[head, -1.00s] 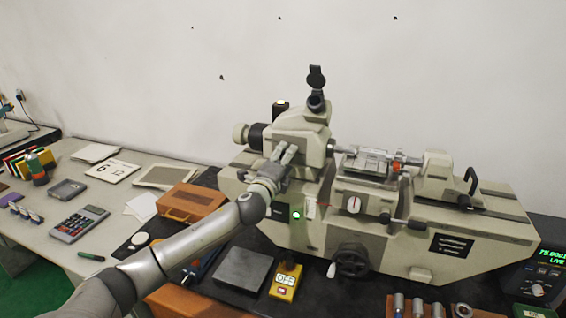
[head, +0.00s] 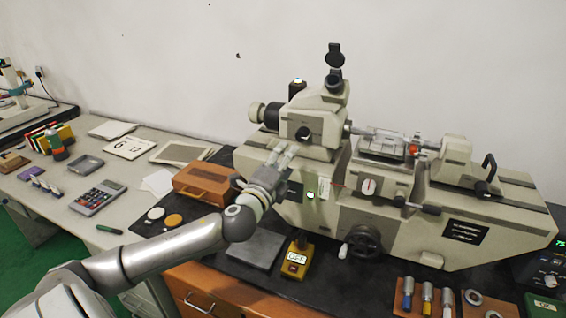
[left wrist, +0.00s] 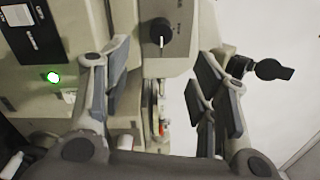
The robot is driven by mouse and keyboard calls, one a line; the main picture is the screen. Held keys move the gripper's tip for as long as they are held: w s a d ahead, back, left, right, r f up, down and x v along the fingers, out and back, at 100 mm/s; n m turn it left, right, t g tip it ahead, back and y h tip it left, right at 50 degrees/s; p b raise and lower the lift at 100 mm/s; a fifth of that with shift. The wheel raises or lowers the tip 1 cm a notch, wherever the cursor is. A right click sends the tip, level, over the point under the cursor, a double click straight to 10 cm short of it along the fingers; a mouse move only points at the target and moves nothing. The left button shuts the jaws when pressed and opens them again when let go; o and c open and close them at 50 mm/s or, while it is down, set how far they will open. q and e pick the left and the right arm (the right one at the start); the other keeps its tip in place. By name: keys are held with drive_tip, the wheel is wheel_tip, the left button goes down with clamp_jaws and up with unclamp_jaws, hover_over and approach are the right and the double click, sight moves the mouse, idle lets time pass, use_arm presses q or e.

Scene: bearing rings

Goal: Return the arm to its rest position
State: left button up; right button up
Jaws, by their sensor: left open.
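My left arm comes in from the lower left in the head view. Its gripper (head: 284,158) is in front of the left part of the beige measuring machine (head: 480,205), near the machine's head. In the left wrist view the gripper's two fingers (left wrist: 160,85) stand wide apart with nothing between them. The machine's dark knob (left wrist: 160,32) shows beyond them, and a green lit button (left wrist: 53,77) is left of the fingers. My right gripper is not in view.
A wooden tray (head: 392,300) with tools is at the lower right.

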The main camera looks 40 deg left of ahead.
use_arm(q)
drive_tip(key=shift+s, duration=0.25)
idle(0.4)
drive_tip(key=s+d+f+n+g, duration=0.45)
drive_tip(key=s+f, duration=0.25)
drive_tip(key=f, duration=0.3)
drive_tip(key=s+d+f+n+g, duration=0.4)
drive_tip(key=s+f+n, duration=0.25)
drive_tip(key=f, duration=0.35)
drive_tip(key=s+d+f+n+g+h, duration=0.2)
drive_tip(key=s+d+f+n+g, duration=0.15)
drive_tip(key=s+d, duration=0.4)
drive_tip(key=s+d+f+n+g+h, duration=0.2)
drive_tip(key=s+d+f+g+h, duration=0.15)
drive_tip(key=s, duration=0.65)
wheel_tip(320, 180, down, 29)
drive_tip(key=s+y+b, duration=0.1)
drive_tip(key=b, duration=0.2)
drive_tip(key=s+a+f+m+g+b, duration=0.1)
drive_tip(key=s+a+f+b, duration=0.2)
drive_tip(key=s+f, duration=1.4)
wheel_tip(320, 180, down, 2)
drive_tip(key=shift+s+f, duration=0.1)
drive_tip(key=shift+s, duration=0.1)
